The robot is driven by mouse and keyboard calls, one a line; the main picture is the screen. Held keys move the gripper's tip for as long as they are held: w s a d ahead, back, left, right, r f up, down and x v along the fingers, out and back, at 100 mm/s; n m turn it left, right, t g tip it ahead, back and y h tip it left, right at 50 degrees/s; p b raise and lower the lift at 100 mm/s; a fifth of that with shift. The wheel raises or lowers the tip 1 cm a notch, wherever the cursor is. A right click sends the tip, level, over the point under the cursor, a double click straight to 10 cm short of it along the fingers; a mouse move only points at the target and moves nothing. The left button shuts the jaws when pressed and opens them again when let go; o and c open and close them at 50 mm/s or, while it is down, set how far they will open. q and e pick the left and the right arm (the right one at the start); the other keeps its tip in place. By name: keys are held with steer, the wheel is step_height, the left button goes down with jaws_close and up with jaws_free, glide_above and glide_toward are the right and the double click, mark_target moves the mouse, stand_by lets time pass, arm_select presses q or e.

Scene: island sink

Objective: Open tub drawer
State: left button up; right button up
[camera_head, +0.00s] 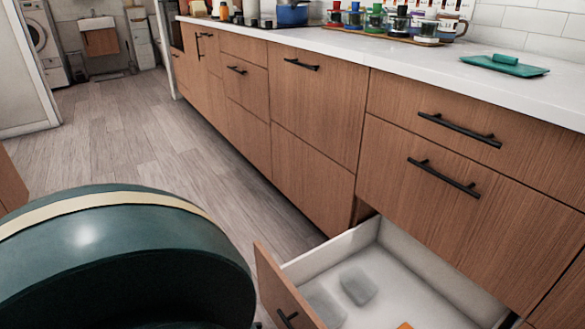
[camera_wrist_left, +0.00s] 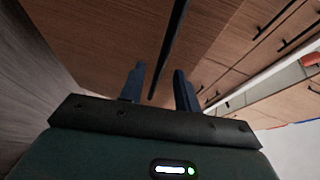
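A low drawer (camera_head: 308,264) stands pulled out at the bottom of the cabinet row in the head view. Its front is brown wood and its inside is white. Two pale, translucent tubs (camera_head: 358,285) lie in it, with a bit of an orange item (camera_head: 405,325) at the picture's bottom edge. Its black handle (camera_head: 287,319) is partly cut off. My left gripper (camera_wrist_left: 159,86) shows in the left wrist view with its two fingers apart. A dark bar handle (camera_wrist_left: 172,48) runs between the fingers against a wooden front; contact cannot be told. My right gripper is not in view.
Closed wooden drawers (camera_head: 463,175) with black handles line the counter. The wood floor (camera_head: 140,130) left of the cabinets is clear. My own dark green arm link fills the lower left.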

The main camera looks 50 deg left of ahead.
arm_select(q)
steer(key=p+v, duration=0.1)
steer(key=v, duration=1)
